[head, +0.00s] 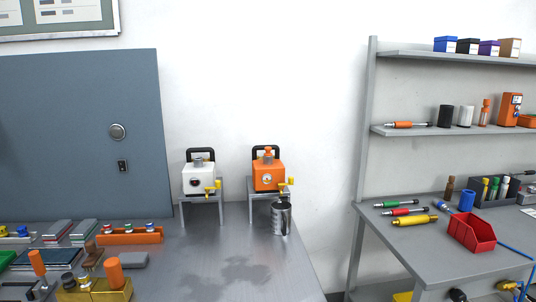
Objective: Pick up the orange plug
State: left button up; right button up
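Two upright orange cylindrical pieces that look like plugs or handles stand at the lower left of the head view. One orange piece (114,272) rises from the brass-coloured block (98,291) on the metal table. The other orange piece (38,263) stands farther left. A slim orange item (485,112) also stands on the right shelf. I cannot tell for sure which of these is the orange plug. Neither of my grippers shows in the head view.
The metal table (235,255) is clear in its middle. A white tank (199,179) and an orange tank (268,175) stand on raised stands, with a metal can (281,217) beside them. A red bin (472,233) sits on the right bench, across a gap.

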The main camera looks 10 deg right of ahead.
aim_at(267, 149)
jog(key=i+j+u, duration=0.25)
jog(key=i+u, duration=0.25)
jog(key=i+j+u, duration=0.1)
jog(key=i+u, duration=0.35)
jog(key=k, duration=0.1)
